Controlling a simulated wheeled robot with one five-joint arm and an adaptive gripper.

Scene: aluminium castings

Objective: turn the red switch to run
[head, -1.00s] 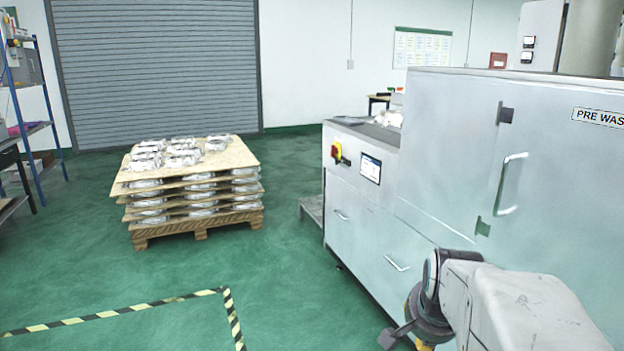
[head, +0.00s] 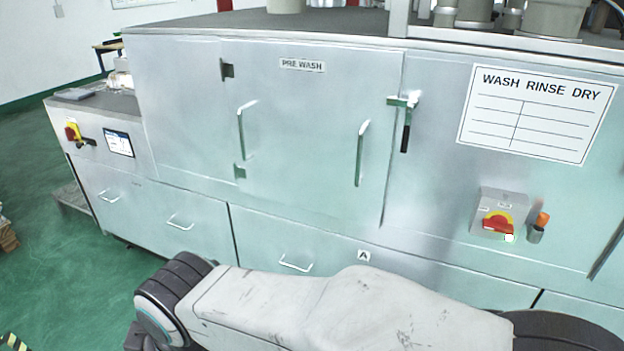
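A red rotary switch (head: 498,224) on a yellow plate sits on a small grey box on the front of the washing machine (head: 310,130), at the right of the head view. Small labels are on the box, too small to read; a small white and green patch is at the handle's right end. The red handle lies roughly level, slightly tilted. My arm crosses the bottom of the view, with its wrist at the lower left, far from the switch. My gripper's fingers do not show.
Another red and yellow switch (head: 72,132) is on the machine's left end, beside a small screen (head: 118,143). An orange-topped cylinder (head: 539,226) is right of the switch box. Door handles (head: 362,153) and a latch (head: 404,120) stick out. Green floor (head: 40,220) is open at left.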

